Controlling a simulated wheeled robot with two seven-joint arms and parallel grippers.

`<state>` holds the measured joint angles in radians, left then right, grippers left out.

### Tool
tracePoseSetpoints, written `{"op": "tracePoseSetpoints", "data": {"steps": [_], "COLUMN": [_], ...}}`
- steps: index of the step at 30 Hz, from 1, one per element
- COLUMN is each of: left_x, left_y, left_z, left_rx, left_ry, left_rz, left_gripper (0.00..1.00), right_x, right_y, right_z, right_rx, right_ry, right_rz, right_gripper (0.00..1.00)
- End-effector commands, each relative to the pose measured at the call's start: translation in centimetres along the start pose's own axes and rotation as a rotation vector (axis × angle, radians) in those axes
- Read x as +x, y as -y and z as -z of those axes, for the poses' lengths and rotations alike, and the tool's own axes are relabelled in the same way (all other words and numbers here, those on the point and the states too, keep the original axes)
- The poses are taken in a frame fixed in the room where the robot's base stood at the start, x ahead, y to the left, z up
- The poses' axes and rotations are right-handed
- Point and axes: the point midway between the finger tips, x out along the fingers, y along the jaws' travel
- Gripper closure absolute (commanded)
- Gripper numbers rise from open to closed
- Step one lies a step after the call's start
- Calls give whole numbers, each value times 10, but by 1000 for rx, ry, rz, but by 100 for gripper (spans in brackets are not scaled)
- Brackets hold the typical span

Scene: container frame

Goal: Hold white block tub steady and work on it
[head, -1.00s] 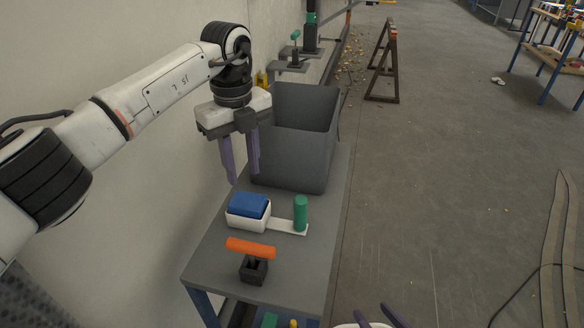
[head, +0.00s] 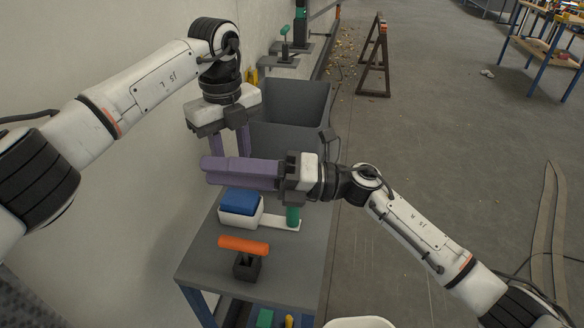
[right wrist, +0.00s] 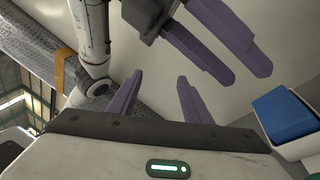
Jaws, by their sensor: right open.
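The white block tub (head: 239,218) stands on the grey bench, with a blue block (head: 241,201) in its top. A flat white strip runs right from it, with a green cylinder (head: 293,215) on it, partly hidden behind my right gripper. The tub also shows at the right edge of the right wrist view (right wrist: 298,146). My left gripper (head: 229,150) hangs above and behind the tub, its purple fingers apart and empty, tips hidden. My right gripper (head: 206,172) lies level above the tub, pointing left, open and empty, in front of the left fingers. Neither appears to touch the tub.
A large grey bin (head: 290,105) stands behind the tub. An orange bar on a black base (head: 244,246) stands in front on the bench (head: 290,275). A wall closes off the left. The floor right of the bench is open.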

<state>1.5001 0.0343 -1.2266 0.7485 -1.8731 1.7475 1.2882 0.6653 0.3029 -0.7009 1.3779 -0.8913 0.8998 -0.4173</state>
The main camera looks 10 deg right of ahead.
Motion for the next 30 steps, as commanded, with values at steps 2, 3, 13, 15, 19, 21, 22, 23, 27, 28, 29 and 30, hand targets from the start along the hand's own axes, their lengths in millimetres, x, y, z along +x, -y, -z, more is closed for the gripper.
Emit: {"op": "tracePoseSetpoints", "data": {"steps": [2, 3, 13, 15, 19, 21, 22, 23, 27, 28, 29, 30], "left_x": [0, 0, 0, 0, 0, 0, 0, 0, 0, 0, 0, 0], "left_y": [0, 0, 0, 0, 0, 0, 0, 0, 0, 0, 0, 0], "left_z": [0, 0, 0, 0, 0, 0, 0, 0, 0, 0, 0, 0], "left_rx": [0, 0, 0, 0, 0, 0, 0, 0, 0, 0, 0, 0], "left_ry": [0, 0, 0, 0, 0, 0, 0, 0, 0, 0, 0, 0], "left_rz": [0, 0, 0, 0, 0, 0, 0, 0, 0, 0, 0, 0], "left_gripper": [69, 69, 69, 69, 69, 69, 69, 69, 69, 69, 69, 69], "right_x": [17, 20, -39, -60, -95, -107, -111, -114, -121, -122, -122, -123], "right_y": [-1, 2, 48, 53, 54, 53, 52, 52, 56, 59, 62, 67], "right_z": [15, 22, 22, 10, -15, -25, -28, -30, -32, -30, -28, -25], "right_rx": [-214, -319, -1012, -1110, -1230, -1260, -1267, -1273, -1281, -1281, -1280, -1281], "right_ry": [-189, -287, -1164, -1354, -1664, -1775, -1810, -1837, -1892, -1894, -1894, -1892], "right_rz": [43, 66, 260, 287, 304, 303, 304, 302, 298, 297, 296, 296], "right_gripper": [55, 55, 55, 55, 55, 55, 55, 55, 55, 55, 55, 55]}}
